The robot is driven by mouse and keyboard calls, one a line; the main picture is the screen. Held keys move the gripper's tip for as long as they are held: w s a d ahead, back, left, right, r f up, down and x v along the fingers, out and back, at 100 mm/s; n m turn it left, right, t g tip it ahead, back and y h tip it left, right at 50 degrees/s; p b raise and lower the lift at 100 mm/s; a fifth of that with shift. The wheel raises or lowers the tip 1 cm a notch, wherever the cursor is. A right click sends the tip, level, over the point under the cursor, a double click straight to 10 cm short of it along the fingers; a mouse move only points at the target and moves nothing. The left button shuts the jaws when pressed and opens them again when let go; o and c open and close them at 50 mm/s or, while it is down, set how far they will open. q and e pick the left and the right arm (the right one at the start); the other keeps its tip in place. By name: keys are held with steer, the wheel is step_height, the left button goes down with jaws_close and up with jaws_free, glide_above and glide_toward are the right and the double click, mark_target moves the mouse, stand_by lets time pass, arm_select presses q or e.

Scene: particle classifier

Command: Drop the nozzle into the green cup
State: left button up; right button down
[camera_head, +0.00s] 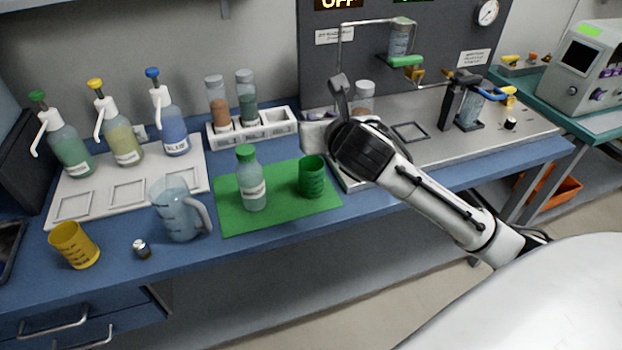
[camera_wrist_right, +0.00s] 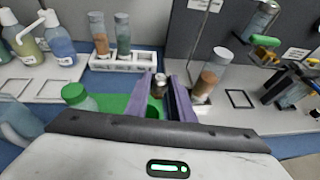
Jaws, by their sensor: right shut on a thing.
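My right gripper (camera_head: 338,84) is raised over the bench, just right of the green cup (camera_head: 312,178) in the head view. In the right wrist view its purple fingers (camera_wrist_right: 160,78) are shut on the small metallic nozzle (camera_wrist_right: 158,88). The nozzle is hidden in the head view. The green cup stands upright on the green mat (camera_head: 284,212), and part of it shows dark green between the fingers in the wrist view (camera_wrist_right: 152,113). My left gripper is out of view.
A green-capped bottle (camera_head: 251,185) stands left of the cup on the mat. A clear jug (camera_head: 178,211), a yellow cup (camera_head: 75,246) and a small metal piece (camera_head: 142,249) are farther left. A white rack (camera_head: 254,125) with vials stands behind. A metal platform (camera_head: 450,136) with apparatus lies right.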

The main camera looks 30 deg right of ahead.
steer(key=shift+f, duration=2.8)
steer(key=c, duration=1.4)
jaws_free()
steer(key=shift+c, duration=0.2)
steer(key=v, duration=1)
steer(key=shift+s, duration=0.25)
steer(key=shift+a, duration=0.15)
